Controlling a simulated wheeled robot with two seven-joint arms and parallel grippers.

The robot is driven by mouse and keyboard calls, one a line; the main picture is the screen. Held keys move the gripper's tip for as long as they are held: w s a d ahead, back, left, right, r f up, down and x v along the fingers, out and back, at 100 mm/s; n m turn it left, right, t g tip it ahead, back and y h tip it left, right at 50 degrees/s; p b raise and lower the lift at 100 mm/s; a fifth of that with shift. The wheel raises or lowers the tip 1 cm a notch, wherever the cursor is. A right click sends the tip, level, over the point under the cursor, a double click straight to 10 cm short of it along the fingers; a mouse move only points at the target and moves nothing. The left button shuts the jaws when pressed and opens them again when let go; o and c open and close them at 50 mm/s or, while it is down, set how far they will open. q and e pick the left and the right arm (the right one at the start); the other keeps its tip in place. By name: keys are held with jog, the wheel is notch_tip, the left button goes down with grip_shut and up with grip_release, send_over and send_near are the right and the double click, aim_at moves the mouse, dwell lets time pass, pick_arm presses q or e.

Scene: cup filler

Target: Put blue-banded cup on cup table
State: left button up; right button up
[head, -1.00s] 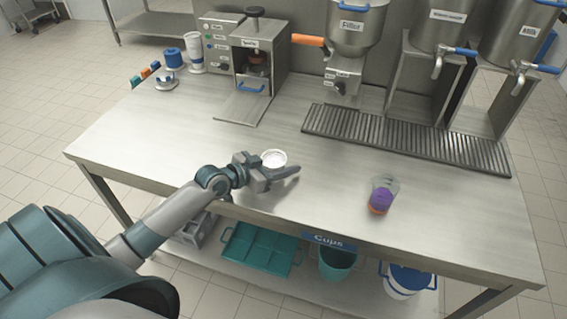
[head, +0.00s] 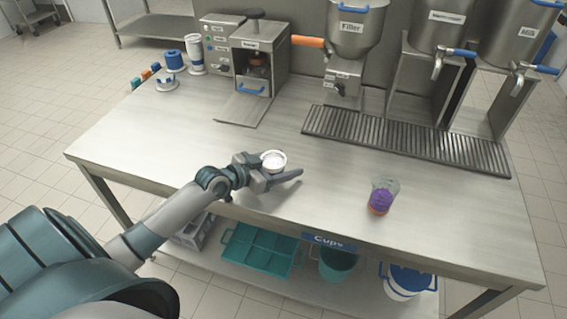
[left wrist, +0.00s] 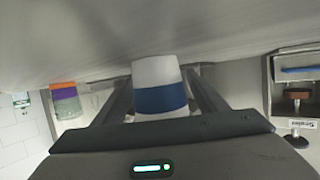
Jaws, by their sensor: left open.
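The blue-banded cup (left wrist: 160,98) is white with a wide blue band and stands between the two fingers of my left gripper in the left wrist view. In the head view its white open top (head: 273,159) shows on the steel counter, while the gripper hides its lower side. My left gripper (head: 277,170) is open around the cup, with a finger on either side. Whether a finger touches the cup I cannot tell. My right gripper is in neither view.
A clear cup with purple and orange layers (head: 381,198) stands to the right on the steel counter (head: 200,150). A sealer (head: 258,62), a filler (head: 350,50) and a drip grate (head: 405,137) line the back. Another steel table (head: 155,25) is at the far left.

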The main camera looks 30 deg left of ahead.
aim_at(265, 168)
pick_arm(q)
jog(key=shift+s+d+f, duration=0.2)
jog(key=shift+f, duration=0.15)
jog(key=shift+s+a+f, duration=0.15)
jog(key=shift+s+a, duration=0.05)
jog(key=shift+s, duration=0.05)
jog(key=v, duration=0.3)
jog(key=r+b+v, duration=0.1)
jog(key=v, duration=0.2)
jog(key=shift+s+a+r, duration=0.1)
jog(key=shift+s+a, duration=0.1)
jog(key=v, duration=0.3)
jog(key=shift+s+a+r+b, duration=0.15)
jog(key=shift+s+r+b, duration=0.1)
jog(key=shift+r+b, duration=0.1)
jog(key=shift+s+a+r, duration=0.15)
jog(key=shift+s+r, duration=0.05)
jog(key=shift+s, duration=0.2)
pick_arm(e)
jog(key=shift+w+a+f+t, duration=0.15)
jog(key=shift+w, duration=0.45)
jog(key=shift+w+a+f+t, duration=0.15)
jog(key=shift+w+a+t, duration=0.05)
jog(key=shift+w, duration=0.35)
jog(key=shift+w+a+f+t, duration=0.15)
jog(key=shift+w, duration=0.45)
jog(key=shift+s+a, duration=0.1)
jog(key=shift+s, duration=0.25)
